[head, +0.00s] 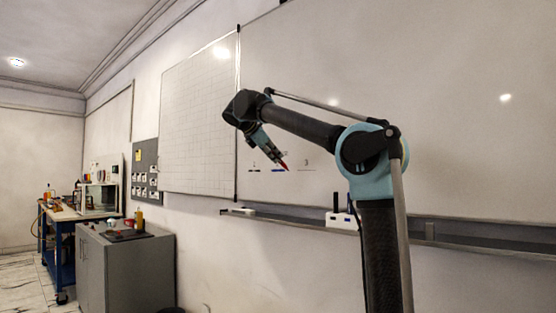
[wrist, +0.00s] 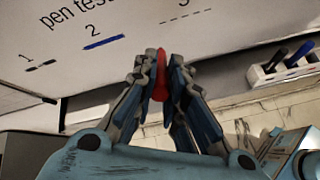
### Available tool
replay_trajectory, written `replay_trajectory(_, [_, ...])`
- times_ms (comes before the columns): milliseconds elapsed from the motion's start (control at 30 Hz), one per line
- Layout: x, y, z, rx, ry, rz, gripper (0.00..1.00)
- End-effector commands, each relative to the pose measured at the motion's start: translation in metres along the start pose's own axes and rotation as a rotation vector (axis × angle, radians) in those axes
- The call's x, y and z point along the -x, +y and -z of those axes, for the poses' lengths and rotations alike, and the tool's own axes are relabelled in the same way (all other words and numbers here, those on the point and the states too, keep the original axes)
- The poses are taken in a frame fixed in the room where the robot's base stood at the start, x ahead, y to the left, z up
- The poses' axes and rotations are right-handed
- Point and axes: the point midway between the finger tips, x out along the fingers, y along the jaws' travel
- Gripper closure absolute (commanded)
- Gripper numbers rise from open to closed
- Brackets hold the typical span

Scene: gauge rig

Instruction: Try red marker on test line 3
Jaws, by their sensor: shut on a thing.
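The red marker (wrist: 161,72) is between the fingers of my gripper (wrist: 161,82), which is shut on it; its red end points toward the whiteboard (wrist: 130,15). In the head view the red marker (head: 284,166) shows as a small red tip at my gripper (head: 277,155), close in front of the board. Test line 3 (wrist: 187,17) is a thin dashed line, up and right of the marker in the wrist view, with no red on it. Line 2 (wrist: 104,42) bears a blue stroke and line 1 (wrist: 41,66) a black one. I cannot tell whether the tip touches the board.
A white holder (wrist: 283,68) with a black and a blue marker stands at the right; it is also on the board's ledge (head: 460,243) in the head view. A small white object (head: 243,210) lies on the ledge. A grey cabinet (head: 125,270) and a workbench stand at left.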

Motion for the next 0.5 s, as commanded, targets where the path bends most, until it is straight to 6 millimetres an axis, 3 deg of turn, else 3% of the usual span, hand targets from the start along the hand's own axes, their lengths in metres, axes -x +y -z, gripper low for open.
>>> replay_trajectory(500, [0.0091,-0.0033,0.0051,0.001,0.0,0.0,1.0])
